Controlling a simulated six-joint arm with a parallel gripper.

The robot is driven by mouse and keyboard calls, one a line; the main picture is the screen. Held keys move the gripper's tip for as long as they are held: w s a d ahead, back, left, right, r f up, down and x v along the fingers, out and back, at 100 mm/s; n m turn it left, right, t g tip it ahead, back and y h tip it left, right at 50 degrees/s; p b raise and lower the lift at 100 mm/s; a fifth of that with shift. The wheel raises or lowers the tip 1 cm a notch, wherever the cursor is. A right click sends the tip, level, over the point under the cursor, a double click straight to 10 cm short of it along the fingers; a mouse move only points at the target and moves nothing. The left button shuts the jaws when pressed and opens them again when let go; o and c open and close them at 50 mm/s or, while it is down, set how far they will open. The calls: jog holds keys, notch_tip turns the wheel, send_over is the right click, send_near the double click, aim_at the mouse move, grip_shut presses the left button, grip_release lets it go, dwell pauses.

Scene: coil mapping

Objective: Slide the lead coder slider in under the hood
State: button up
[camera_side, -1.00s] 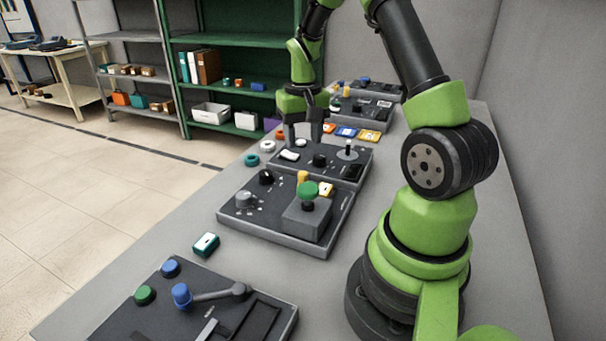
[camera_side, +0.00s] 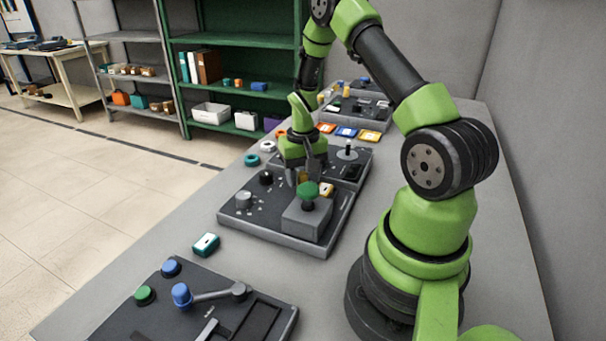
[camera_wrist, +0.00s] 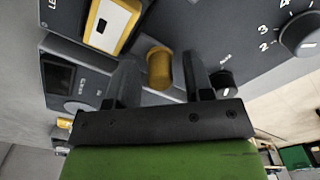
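My gripper (camera_side: 304,184) is low over the middle panel (camera_side: 272,236), pointing down behind the green mushroom button (camera_side: 308,190). In the wrist view its two dark fingers (camera_wrist: 162,80) stand on either side of a yellow cylinder (camera_wrist: 159,66), with a visible gap at each side, so the gripper is open. A cut-off label starting "LE" is near that block. I cannot tell which part is the lead coder slider, nor make out the hood.
A grey box (camera_side: 305,221) carries the green button. A grey knob (camera_side: 243,200) and a black knob (camera_wrist: 222,82) are on the same panel. A front panel (camera_side: 130,322) has a lever and slots. A teal block (camera_side: 206,244) lies on the bare table between panels.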

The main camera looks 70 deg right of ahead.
grip_shut()
jog(key=shift+a, duration=2.25)
jog(key=shift+o, duration=0.7)
grip_release()
notch_tip(320, 180, up, 10)
